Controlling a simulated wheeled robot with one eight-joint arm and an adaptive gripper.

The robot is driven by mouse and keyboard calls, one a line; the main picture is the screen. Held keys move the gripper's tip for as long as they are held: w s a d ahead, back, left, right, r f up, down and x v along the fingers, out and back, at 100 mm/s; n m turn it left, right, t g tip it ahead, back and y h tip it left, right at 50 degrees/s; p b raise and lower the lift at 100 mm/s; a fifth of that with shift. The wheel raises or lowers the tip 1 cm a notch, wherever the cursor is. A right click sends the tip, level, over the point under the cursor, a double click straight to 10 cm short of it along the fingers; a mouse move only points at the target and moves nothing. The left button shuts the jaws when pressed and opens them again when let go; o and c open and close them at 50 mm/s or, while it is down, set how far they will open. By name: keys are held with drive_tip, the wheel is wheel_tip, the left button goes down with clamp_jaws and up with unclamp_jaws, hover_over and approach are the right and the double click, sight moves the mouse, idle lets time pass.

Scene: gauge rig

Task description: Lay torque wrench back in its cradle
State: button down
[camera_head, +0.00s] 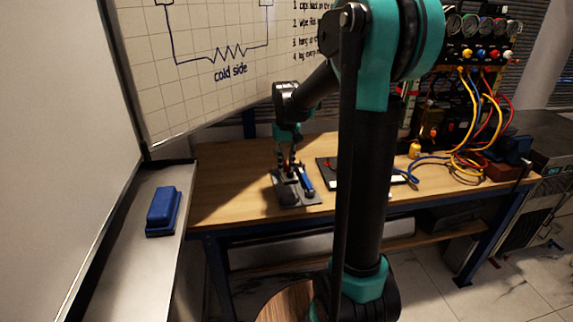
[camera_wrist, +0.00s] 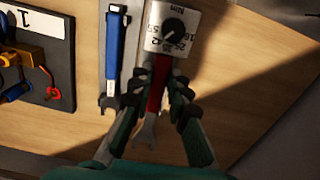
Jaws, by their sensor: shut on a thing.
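My gripper (camera_wrist: 155,92) is shut on a red-handled wrench (camera_wrist: 157,82) with a grey open-ended jaw pointing toward the wrist. A white square dial marked Nm (camera_wrist: 174,28) sits at the handle's far end; I cannot tell whether it is joined to it. A blue wrench (camera_wrist: 114,48) lies to the left, apart from my fingers. In the head view my gripper (camera_head: 287,165) points down over a grey cradle plate (camera_head: 297,200) on the bench, with the blue wrench (camera_head: 306,181) on its right part. The gap between the held wrench and the plate cannot be judged.
A dark panel (camera_wrist: 45,50) with a numbered label and brass and red fittings lies left of the cradle in the wrist view. Wooden bench top (camera_head: 228,185) is clear left of the cradle. A blue block (camera_head: 163,210) sits on the whiteboard ledge. Coloured hoses (camera_head: 480,130) stand at right.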

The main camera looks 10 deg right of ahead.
drive_tip(key=shift+f, duration=3.35)
drive_tip(key=c, duration=1.4)
unclamp_jaws()
drive_tip(key=shift+o, duration=0.2)
wheel_tip(320, 180, up, 12)
drive_tip(key=shift+r, duration=0.1)
